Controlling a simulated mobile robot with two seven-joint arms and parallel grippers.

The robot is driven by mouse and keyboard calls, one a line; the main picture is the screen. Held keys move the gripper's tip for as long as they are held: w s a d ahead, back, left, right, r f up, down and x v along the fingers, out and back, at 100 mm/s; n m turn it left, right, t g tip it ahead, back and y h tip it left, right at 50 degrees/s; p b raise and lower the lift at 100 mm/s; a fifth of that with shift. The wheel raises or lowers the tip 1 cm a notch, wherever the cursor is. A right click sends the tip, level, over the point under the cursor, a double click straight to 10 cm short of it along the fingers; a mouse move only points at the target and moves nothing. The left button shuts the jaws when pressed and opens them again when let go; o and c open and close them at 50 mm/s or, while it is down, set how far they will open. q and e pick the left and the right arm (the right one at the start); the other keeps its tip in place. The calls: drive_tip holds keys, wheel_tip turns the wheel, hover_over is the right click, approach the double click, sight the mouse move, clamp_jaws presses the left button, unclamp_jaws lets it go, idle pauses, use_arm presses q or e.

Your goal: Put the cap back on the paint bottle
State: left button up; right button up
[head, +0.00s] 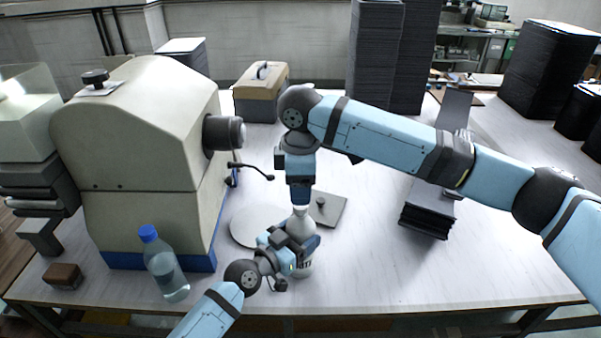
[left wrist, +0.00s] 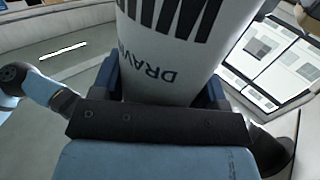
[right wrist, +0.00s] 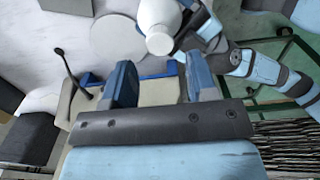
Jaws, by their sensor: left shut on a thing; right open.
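The paint bottle (head: 301,229) is white with dark lettering and stands upright near the front of the table. My left gripper (head: 290,250) is shut around its body; the left wrist view shows the bottle (left wrist: 175,65) between the fingers. A white round piece (head: 300,211) tops the bottle and looks like the cap; it also shows in the right wrist view (right wrist: 160,43). I cannot tell how it is seated. My right gripper (head: 300,197) is open, pointing down just above the bottle's top. In the right wrist view nothing lies between its fingers (right wrist: 160,76).
A round grey disc (head: 248,226) and a square grey plate (head: 331,213) lie behind the bottle. A large beige machine (head: 140,150) and a water bottle (head: 166,272) stand at left. A dark stack (head: 428,215) stands at right. The front right table is clear.

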hover_over(299, 229)
drive_tip(key=w, duration=0.2)
drive_tip(key=shift+w+d+f, duration=0.1)
drive_tip(key=shift+f, duration=1.1)
drive_tip(key=shift+w+d+f, duration=0.1)
drive_tip(key=shift+f, duration=1.1)
drive_tip(key=c, duration=0.9)
drive_tip(key=shift+s+m, duration=0.1)
drive_tip(key=shift+m, duration=0.8)
drive_tip(key=shift+c, duration=0.2)
drive_tip(key=o, duration=1)
